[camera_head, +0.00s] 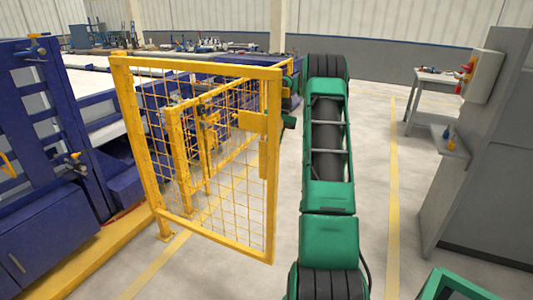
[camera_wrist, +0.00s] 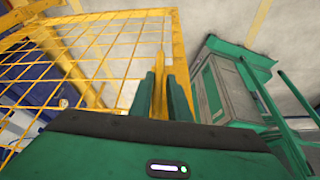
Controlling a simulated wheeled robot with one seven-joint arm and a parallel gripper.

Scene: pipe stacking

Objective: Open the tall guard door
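The tall guard door (camera_head: 191,237) is a yellow frame with yellow wire mesh, left of centre in the head view. It stands at an angle to the yellow fence behind it, so it looks partly open. A yellow plate (camera_head: 252,122) and an upright yellow handle (camera_head: 263,158) are on its right edge. In the wrist view, my gripper (camera_wrist: 163,85) has its two green fingers on either side of the yellow handle (camera_wrist: 159,65), which fills the gap between them. The mesh of the door shows to the left. In the head view my gripper (camera_head: 288,122) is small and partly hidden.
A grey cabinet (camera_head: 490,160) and a small table (camera_head: 437,80) are at the right. Bare floor with a yellow line (camera_head: 393,190) lies between my arm and the cabinet.

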